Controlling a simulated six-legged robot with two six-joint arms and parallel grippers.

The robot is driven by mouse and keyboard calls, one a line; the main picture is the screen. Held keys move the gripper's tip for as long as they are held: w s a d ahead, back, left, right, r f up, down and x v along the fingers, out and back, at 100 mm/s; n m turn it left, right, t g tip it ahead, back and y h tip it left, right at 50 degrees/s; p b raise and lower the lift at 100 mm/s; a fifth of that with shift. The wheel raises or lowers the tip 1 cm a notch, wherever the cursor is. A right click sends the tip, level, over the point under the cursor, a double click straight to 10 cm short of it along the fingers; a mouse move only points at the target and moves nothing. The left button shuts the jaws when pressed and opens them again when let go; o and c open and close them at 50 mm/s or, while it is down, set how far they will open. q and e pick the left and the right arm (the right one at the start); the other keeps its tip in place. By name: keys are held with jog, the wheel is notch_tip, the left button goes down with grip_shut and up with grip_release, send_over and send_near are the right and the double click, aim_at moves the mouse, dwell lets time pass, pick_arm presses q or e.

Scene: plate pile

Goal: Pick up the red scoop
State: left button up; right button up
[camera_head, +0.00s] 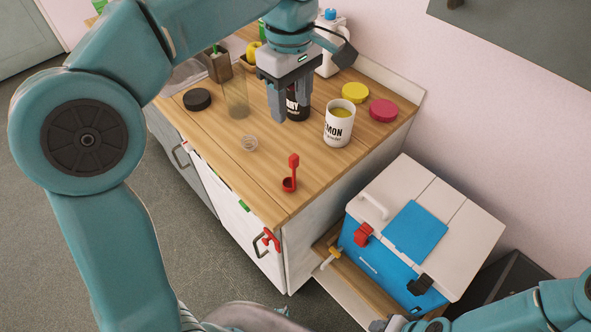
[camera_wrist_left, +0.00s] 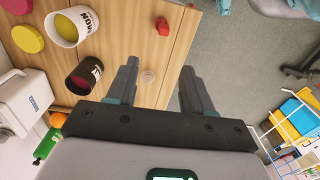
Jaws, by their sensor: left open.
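The red scoop (camera_head: 289,184) lies near the front corner of the wooden counter, its handle pointing to the back. In the left wrist view the scoop (camera_wrist_left: 162,26) shows at the top, beyond the fingertips. My left gripper (camera_head: 290,108) is open and empty above the counter, behind the scoop and apart from it. Its two fingers also show in the left wrist view (camera_wrist_left: 160,70). My right arm enters at the lower right; its gripper (camera_head: 398,325) is cut off by the bottom edge, so its jaws cannot be made out.
A white lemon canister (camera_head: 339,128), a dark canister (camera_wrist_left: 83,76), yellow lid (camera_head: 354,92), pink lid (camera_head: 383,110), black lid (camera_head: 197,99) and glass jar (camera_head: 235,98) stand on the counter (camera_head: 240,175). A small clear ring (camera_head: 249,143) lies left of the scoop. A blue-and-white cooler (camera_head: 450,215) stands right.

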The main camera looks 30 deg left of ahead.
aim_at(291, 161)
pick_arm(q)
jog(key=f, duration=1.5)
jog(key=shift+s+d+f+b, duration=0.2)
jog(key=shift+s+b, duration=0.15)
jog(key=shift+a+f, duration=0.15)
jog(key=shift+f, duration=0.25)
jog(key=shift+c, duration=0.3)
grip_shut()
